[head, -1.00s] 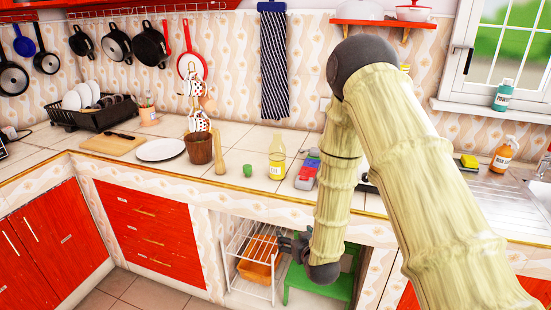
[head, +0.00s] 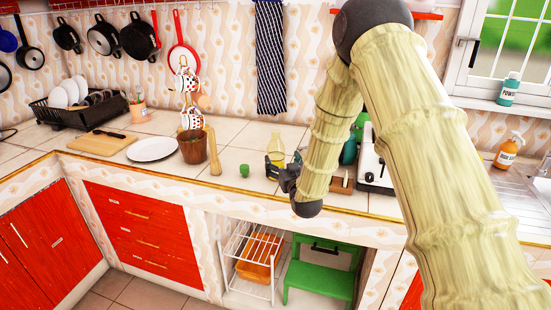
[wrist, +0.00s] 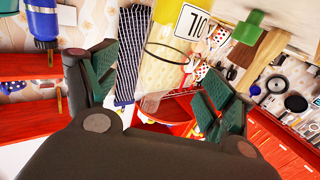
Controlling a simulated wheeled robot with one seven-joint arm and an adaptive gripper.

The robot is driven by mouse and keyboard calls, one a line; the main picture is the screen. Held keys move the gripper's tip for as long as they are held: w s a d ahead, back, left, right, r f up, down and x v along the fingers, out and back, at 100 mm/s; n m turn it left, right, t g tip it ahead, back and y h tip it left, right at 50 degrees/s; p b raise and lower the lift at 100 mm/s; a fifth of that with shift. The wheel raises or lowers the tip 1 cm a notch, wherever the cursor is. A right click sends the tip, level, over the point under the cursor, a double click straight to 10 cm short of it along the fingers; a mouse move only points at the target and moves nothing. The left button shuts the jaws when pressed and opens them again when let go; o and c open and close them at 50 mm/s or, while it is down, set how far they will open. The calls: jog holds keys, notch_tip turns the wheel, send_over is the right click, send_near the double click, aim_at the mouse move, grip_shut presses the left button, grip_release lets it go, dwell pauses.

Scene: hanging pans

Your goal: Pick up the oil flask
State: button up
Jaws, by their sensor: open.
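The oil flask (head: 277,146) is a clear bottle of yellow oil standing on the tiled counter. In the wrist view, the flask (wrist: 166,42) shows at the top with its "OIL" label upside down. My gripper (head: 277,170) is at the counter's front, close to the flask and partly in front of its lower part. In the wrist view my gripper (wrist: 155,75) has its dark green pads spread wide apart. The flask shows beyond and between them; contact cannot be told.
A small green object (head: 244,171), a wooden pestle (head: 214,150) and a brown pot (head: 193,149) stand left of the flask. A toaster (head: 374,166) is to the right, partly behind my arm. A white plate (head: 153,149) lies further left.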

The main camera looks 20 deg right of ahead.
aim_at(276, 154)
jog(key=w, duration=0.2)
jog(key=w+p, duration=0.1)
jog(key=w, duration=0.1)
jog(key=w+p, duration=0.1)
jog(key=w, duration=0.1)
jog(key=shift+w+a+f, duration=0.2)
jog(key=shift+w+f, duration=0.1)
jog(key=shift+f, duration=0.1)
jog(key=shift+s, duration=0.1)
jog(key=c, duration=1.2)
